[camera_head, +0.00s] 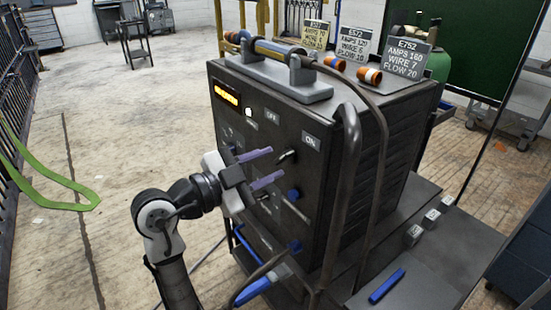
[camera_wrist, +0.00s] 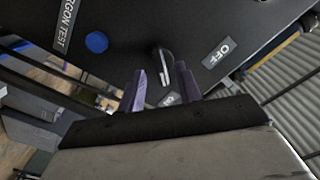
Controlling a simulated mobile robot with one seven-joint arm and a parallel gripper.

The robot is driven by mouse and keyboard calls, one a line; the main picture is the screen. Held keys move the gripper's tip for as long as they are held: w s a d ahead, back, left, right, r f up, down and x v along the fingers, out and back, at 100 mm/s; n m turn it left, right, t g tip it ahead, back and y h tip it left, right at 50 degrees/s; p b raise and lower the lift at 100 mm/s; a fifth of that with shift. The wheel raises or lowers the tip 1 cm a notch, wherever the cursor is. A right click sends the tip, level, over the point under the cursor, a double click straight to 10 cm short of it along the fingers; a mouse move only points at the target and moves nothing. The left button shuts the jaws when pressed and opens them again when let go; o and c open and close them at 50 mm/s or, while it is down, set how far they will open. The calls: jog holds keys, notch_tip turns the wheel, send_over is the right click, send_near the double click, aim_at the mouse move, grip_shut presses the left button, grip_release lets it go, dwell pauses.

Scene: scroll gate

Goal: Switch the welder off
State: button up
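The welder (camera_head: 345,190) is a dark box with a lit orange display (camera_head: 227,94) on its front panel. A silver switch lever (camera_head: 287,156) sticks out below the OFF label (camera_head: 271,117) and ON label (camera_head: 311,141). My gripper (camera_head: 277,162) is open in front of the panel, its purple fingers pointing at the lever. In the wrist view the lever (camera_wrist: 164,62) shows in the gap between the fingertips, with the OFF label (camera_wrist: 218,52) to the right. I cannot tell whether a finger touches it.
A blue button (camera_head: 294,194) sits below the lever; it also shows in the wrist view (camera_wrist: 96,42). A torch (camera_head: 275,50), spools (camera_head: 369,75) and setting cards (camera_head: 407,57) sit on top. Cables hang at the panel's right edge. Floor at left is mostly clear.

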jog(key=shift+x, duration=1.4)
jog(key=shift+c, duration=0.4)
grip_shut()
